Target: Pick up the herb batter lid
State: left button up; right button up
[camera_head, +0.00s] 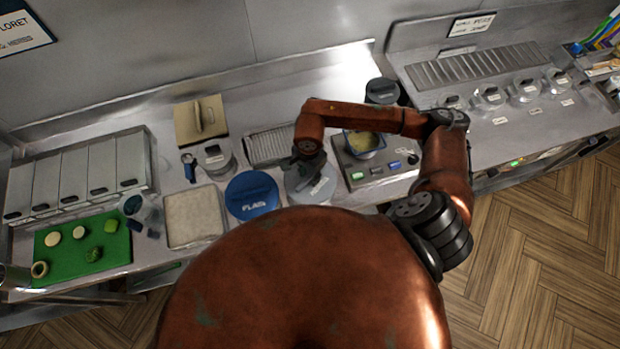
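My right arm reaches across from the right, and its gripper (308,160) points down over a round grey lid (318,187) with a pale label. The fingers are small and dark against the lid, so I cannot tell whether they touch its handle or are open or shut. The label is too small to read, so I cannot confirm that this is the herb batter lid. Another grey lidded pot (214,158) with a label stands further left. My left gripper is not in view.
A blue-lidded tub (252,195) stands close left of the gripper. A control panel with a blue-rimmed container (364,145) is on the right. A pale tray (194,215) and a green board (60,262) lie left. Several labelled lidded pots (490,97) stand far right.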

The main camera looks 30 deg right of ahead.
jog(key=shift+c, duration=0.3)
grip_shut()
dwell(0.4)
